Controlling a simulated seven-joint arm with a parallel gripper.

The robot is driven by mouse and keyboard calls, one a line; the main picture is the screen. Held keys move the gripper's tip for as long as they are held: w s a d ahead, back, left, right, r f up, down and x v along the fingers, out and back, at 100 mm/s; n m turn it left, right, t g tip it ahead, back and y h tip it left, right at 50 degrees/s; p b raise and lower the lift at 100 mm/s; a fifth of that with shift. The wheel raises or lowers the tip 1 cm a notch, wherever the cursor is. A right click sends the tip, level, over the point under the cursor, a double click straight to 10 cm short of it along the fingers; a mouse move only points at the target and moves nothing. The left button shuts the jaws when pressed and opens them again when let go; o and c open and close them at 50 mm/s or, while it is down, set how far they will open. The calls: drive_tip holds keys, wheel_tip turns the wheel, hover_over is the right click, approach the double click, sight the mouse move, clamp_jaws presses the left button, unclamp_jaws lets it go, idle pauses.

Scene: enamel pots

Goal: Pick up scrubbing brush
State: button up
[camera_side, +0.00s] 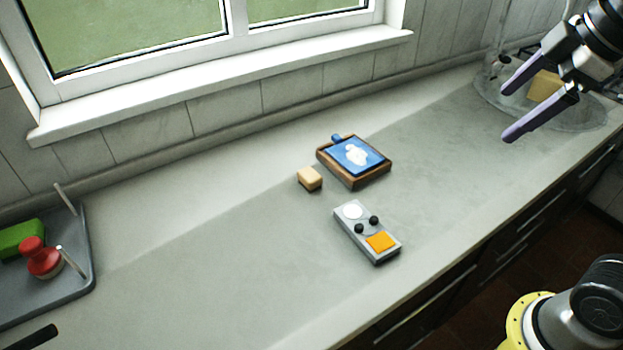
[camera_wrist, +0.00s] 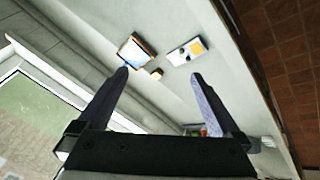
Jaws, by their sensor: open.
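A red round-knobbed object (camera_side: 42,258), which looks like the scrubbing brush, stands upright in the grey tray (camera_side: 82,278) at the far left in the side view. My gripper (camera_side: 507,113) is at the upper right in the side view, above the counter near the sink, far from the brush. Its two purple fingers are spread apart with nothing between them. In the wrist view my gripper (camera_wrist: 160,74) is also open. Small red and green patches show low beside the right finger there, too small and hidden to make out.
A green block (camera_side: 20,238) lies beside the red object, and thin rods rise from the tray. Mid-counter are a wooden box with a blue top (camera_side: 357,156), a tan block (camera_side: 310,179) and a grey device (camera_side: 366,232). A sink (camera_side: 590,112) holds a yellow block. Left-centre counter is clear.

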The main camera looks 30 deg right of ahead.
drive_tip(key=w+a+r+n+g, duration=0.1)
drive_tip(key=w+r+n, duration=0.15)
drive_tip(key=w, duration=0.35)
drive_tip(key=w+a+r+n, duration=0.1)
drive_tip(key=w+a+n, duration=0.15)
drive_tip(key=w, duration=0.45)
drive_tip(key=n+g, duration=0.4)
drive_tip(key=n, duration=0.1)
hover_over(310, 174)
wheel_tip(310, 174, down, 28)
drive_tip(key=shift+d+f, duration=0.15)
drive_tip(key=shift+f, duration=3)
drive_tip(key=c, duration=1.4)
drive_tip(key=shift+r, duration=0.1)
